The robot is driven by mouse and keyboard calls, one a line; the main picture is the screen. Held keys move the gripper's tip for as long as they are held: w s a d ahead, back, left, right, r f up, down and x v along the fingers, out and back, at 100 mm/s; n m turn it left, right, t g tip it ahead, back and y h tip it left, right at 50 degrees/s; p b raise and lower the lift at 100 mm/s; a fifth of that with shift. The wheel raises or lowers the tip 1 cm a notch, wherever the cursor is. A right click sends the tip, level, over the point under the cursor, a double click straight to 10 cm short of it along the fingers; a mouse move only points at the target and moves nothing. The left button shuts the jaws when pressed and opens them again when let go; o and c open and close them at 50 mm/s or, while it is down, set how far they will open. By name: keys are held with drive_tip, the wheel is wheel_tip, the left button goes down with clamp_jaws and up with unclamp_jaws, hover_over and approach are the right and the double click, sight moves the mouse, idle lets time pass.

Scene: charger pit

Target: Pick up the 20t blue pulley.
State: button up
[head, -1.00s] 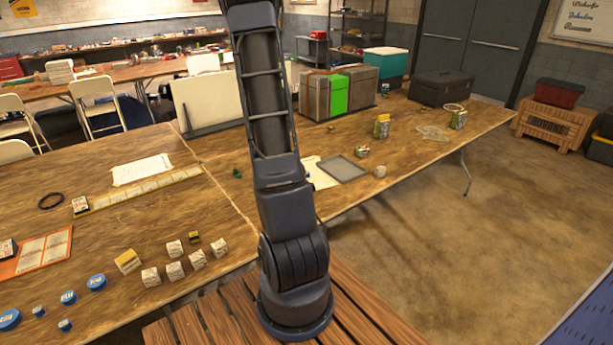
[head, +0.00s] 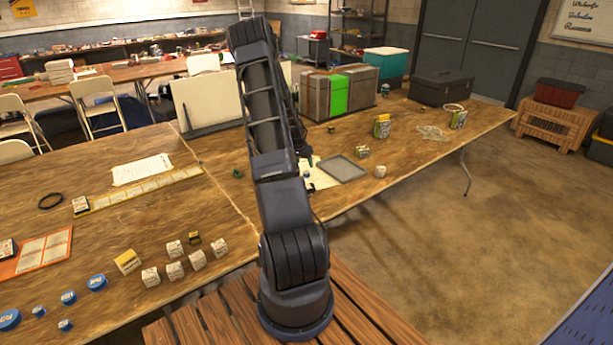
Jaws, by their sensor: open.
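Several round blue pulleys lie on the wooden table at the lower left. A larger one (head: 97,282), a middle one (head: 68,297) and one cut by the left edge (head: 9,319) have pale lettering. Two smaller ones (head: 39,311) (head: 65,325) lie near them. The lettering is too small to read, so I cannot tell which is the 20t pulley. My gripper (head: 309,186) shows only partly behind my arm, over the paper beside the grey tray. It is open and far to the right of the pulleys.
A yellow strip (head: 140,190), black ring (head: 50,201) and grey tray (head: 342,169) lie farther back. Bare wood surrounds the pulleys.

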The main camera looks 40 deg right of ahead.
sight(306, 172)
drive_tip(key=shift+x, duration=1.1)
drive_tip(key=shift+a+x, duration=0.15)
drive_tip(key=shift+x, duration=1.2)
drive_tip(key=shift+a+x, duration=0.1)
drive_tip(key=shift+x, duration=1.3)
drive_tip(key=shift+w, duration=0.1)
drive_tip(key=shift+c, duration=0.5)
drive_tip(key=c, duration=1)
